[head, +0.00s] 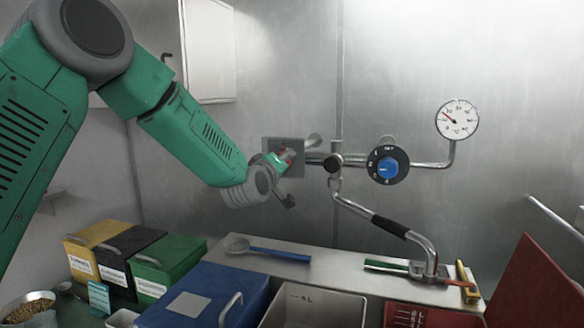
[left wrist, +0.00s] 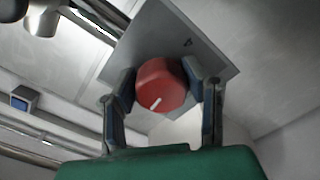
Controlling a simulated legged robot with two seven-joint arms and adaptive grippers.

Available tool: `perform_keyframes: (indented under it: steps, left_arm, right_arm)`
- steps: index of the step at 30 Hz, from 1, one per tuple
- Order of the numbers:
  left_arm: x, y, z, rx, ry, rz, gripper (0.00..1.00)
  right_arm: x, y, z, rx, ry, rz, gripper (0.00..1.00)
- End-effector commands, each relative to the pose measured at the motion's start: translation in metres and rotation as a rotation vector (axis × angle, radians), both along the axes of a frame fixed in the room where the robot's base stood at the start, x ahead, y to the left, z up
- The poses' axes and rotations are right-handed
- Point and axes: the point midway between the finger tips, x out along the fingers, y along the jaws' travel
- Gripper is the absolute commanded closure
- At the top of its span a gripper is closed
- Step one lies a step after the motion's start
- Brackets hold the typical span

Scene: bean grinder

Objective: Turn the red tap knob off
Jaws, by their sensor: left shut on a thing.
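The red tap knob (left wrist: 160,84) shows in the left wrist view, round with a white pointer line towards its lower left edge. It sits in front of a grey square plate (left wrist: 205,50) that bears a mark like a 4. My left gripper (left wrist: 162,95) has a finger on each side of the knob and is shut on it. In the head view my left gripper (head: 284,170) is at the grey plate on the wall pipe, and only a bit of red shows there. My right gripper is in neither view.
A blue knob on a black dial (head: 387,165) and a round gauge (head: 457,119) are on the pipe to the right. A swing spout (head: 390,226) hangs below.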

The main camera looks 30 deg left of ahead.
Motion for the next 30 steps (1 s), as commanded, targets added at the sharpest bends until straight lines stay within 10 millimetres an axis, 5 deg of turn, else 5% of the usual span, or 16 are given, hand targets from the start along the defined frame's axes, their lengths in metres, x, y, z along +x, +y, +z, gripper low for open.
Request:
perform_keyframes:
  steps: [24, 25, 26, 27, 30]
  left_arm:
    - [0.000, -0.003, 0.005, 0.132, 0.023, 0.007, 0.89]
    - [0.000, -0.004, 0.005, 0.132, 0.023, 0.007, 0.57]
    - [0.000, -0.004, 0.005, 0.132, 0.024, 0.006, 0.47]
    - [0.000, -0.004, 0.005, 0.132, 0.025, 0.005, 0.39]
    - [0.001, -0.006, 0.004, 0.132, 0.027, 0.003, 0.39]
  right_arm:
    - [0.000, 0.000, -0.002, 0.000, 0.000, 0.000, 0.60]
    - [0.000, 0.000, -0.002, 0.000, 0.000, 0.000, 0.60]
    - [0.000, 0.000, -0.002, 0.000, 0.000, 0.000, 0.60]
    - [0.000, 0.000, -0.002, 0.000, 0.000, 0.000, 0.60]
    - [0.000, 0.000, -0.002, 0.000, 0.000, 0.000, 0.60]
